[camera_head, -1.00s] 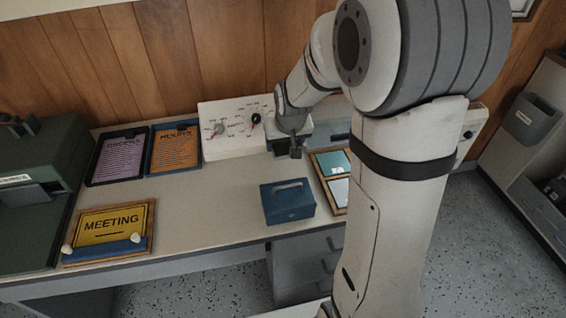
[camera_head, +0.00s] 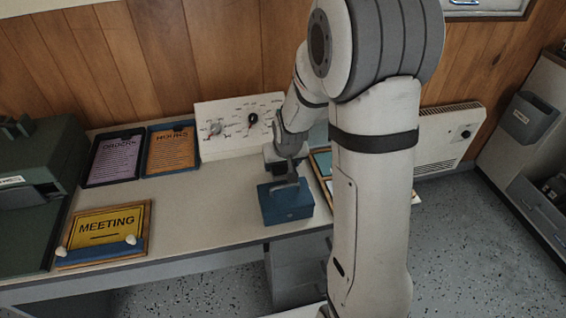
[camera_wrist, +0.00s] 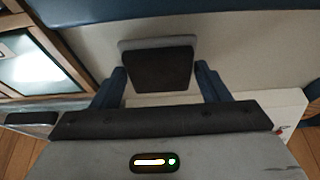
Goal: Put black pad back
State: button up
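My gripper (camera_head: 289,178) is shut on the black pad (camera_wrist: 160,70), a dark block with a grey edge. In the wrist view the pad sits between my two blue fingers, over bare pale desktop. In the head view the pad is small and hard to make out against the fingers. The gripper is just behind and above a blue box (camera_head: 288,208) with a handle, which it partly overlaps in the picture. The box's blue edge also shows at the top of the wrist view (camera_wrist: 140,9). Whether gripper and box touch, I cannot tell.
A white dial panel (camera_head: 232,130) stands behind on the desk (camera_head: 190,215). Purple (camera_head: 115,158) and orange (camera_head: 171,150) boards and a yellow MEETING board (camera_head: 105,230) are left. A framed tray (camera_head: 320,163) is right, partly hidden by my arm. The desk's middle is clear.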

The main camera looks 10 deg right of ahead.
jog(key=o, duration=0.4)
jog(key=shift+r, duration=0.1)
jog(key=shift+r, duration=0.25)
jog(key=p+v, duration=0.2)
jog(key=v, duration=0.9)
jog(key=s+r, duration=0.1)
jog(key=s, duration=0.5)
jog(key=s+r+g, duration=0.1)
jog(key=s+r, duration=0.1)
jog(key=s, duration=0.4)
jog(key=s+r+g, duration=0.1)
jog(key=s+r, duration=0.1)
jog(key=s, duration=0.4)
jog(key=shift+s+d, duration=0.1)
jog(key=shift+s, duration=0.15)
jog(key=p+v, duration=0.2)
jog(key=v, duration=0.1)
jog(key=w+p+v, duration=0.1)
jog(key=p+v, duration=0.1)
jog(key=p, duration=0.1)
jog(key=p+v, duration=0.2)
jog(key=v, duration=0.1)
jog(key=shift+w+r+p, duration=0.2)
jog(key=shift+r+p, duration=0.2)
jog(key=shift+r, duration=0.1)
